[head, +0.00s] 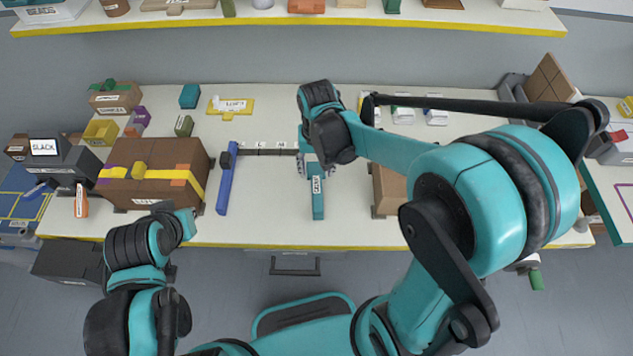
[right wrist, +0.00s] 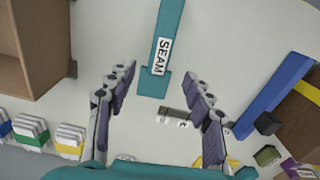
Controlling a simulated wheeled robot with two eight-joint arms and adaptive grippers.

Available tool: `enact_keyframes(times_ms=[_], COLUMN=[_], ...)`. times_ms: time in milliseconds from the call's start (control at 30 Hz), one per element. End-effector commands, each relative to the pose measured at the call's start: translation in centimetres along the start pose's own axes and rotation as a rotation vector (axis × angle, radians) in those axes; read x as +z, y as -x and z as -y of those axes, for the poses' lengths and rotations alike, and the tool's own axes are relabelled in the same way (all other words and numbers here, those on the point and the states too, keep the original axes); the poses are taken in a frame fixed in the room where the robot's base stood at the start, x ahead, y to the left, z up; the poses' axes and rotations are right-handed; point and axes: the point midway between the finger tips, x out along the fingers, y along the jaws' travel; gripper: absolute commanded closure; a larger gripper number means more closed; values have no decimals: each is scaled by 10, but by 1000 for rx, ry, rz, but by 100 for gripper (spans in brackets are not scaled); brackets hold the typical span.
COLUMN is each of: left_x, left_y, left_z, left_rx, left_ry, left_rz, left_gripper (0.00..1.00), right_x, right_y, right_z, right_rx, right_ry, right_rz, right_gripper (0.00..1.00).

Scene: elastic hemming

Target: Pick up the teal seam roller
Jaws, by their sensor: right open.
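The teal seam roller (head: 318,200) lies on the white table, its long body pointing toward the front edge. Its white label reads SEAM in the right wrist view (right wrist: 161,52). My right gripper (head: 308,168) is over the roller's far end, partly hidden by its own wrist in the head view. In the right wrist view my right gripper (right wrist: 159,74) is open, with one finger on each side of the roller's end and gaps between. My left arm is at the lower left, before the table's front edge; its fingers cannot be made out.
A blue bar (head: 227,180) lies left of the roller. A brown box with a yellow strap (head: 152,172) stands farther left. An open brown box (right wrist: 27,50) stands on the roller's other side. Small labelled blocks (right wrist: 72,138) are at the back.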

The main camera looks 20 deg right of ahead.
Motion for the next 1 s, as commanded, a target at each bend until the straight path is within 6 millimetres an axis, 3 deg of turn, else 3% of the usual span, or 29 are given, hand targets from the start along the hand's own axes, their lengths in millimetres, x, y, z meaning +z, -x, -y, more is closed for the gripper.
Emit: enact_keyframes(times_ms=[433, 667, 900, 933, 1000], left_x=[9, 18, 17, 17, 17], left_y=[-13, -25, -24, -24, -24], left_z=[0, 0, 0, 0, 0], left_rx=[0, 0, 0, 0, 0], left_ry=[0, 0, 0, 0, 0], left_rz=[0, 0, 0, 0, 0], left_gripper=[100, 100, 100, 100, 100], right_x=[-4, -6, -6, -6, -6], right_y=[-44, -79, -81, -81, -81], right_z=[1, 0, 0, 0, 0], right_rx=[4, 4, 4, 4, 4], right_ry=[-4, -4, -4, -4, -4], right_rz=[12, 11, 11, 11, 11], right_gripper=[48, 48, 48, 51, 69])
